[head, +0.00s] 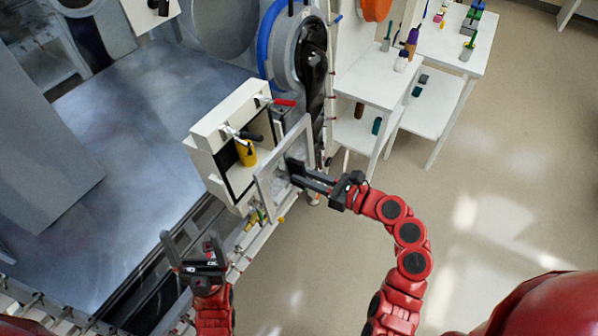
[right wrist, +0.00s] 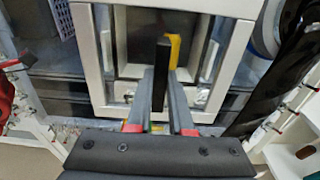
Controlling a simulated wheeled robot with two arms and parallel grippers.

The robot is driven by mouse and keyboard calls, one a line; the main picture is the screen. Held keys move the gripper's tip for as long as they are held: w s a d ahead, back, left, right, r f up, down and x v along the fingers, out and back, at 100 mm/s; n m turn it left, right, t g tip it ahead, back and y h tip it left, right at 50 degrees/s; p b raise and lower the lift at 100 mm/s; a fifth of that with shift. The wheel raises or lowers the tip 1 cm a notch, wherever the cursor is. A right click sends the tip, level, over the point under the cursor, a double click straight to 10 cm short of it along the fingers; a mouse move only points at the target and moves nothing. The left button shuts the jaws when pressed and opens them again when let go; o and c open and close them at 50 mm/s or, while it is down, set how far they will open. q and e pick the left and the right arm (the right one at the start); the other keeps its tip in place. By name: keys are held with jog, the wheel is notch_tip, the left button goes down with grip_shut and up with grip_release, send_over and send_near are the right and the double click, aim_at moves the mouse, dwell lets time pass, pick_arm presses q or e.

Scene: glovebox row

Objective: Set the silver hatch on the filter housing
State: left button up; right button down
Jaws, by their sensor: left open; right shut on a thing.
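The hatch frame also fills much of the right wrist view (right wrist: 92,60). The filter housing (head: 205,158) is a white box just left of the hatch, its dark opening partly hidden by the hatch. A gap seems to show between them; contact at the lower edge is unclear. My left gripper (head: 193,250) is open and empty, lower left of the housing.
A yellow cylinder (head: 246,153) shows at the housing's opening. A round port with a blue ring (head: 265,45) stands behind. White shelves (head: 380,80) with bottles stand right. The floor at right is clear.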

aim_at(291, 170)
jog(key=shift+s+d+r, duration=0.1)
jog(key=shift+d, duration=0.05)
jog(key=shift+r+p, duration=0.15)
jog(key=shift+p, duration=0.35)
jog(key=shift+r+p, duration=0.1)
jog(key=shift+p, duration=0.25)
jog(key=shift+x, duration=0.95)
jog(key=p+x, duration=0.1)
jog(key=x, duration=0.1)
jog(key=shift+w+a, duration=0.2)
jog(key=shift+a, duration=0.1)
jog(key=shift+f+p+x, duration=0.2)
jog(key=shift+p+x, duration=0.35)
jog(key=shift+x, duration=0.75)
jog(key=shift+p+x, duration=0.55)
jog(key=shift+x, duration=1.15)
jog(key=shift+w+a+p, duration=0.2)
jog(key=shift+a+p, duration=0.1)
jog(key=shift+p, duration=0.05)
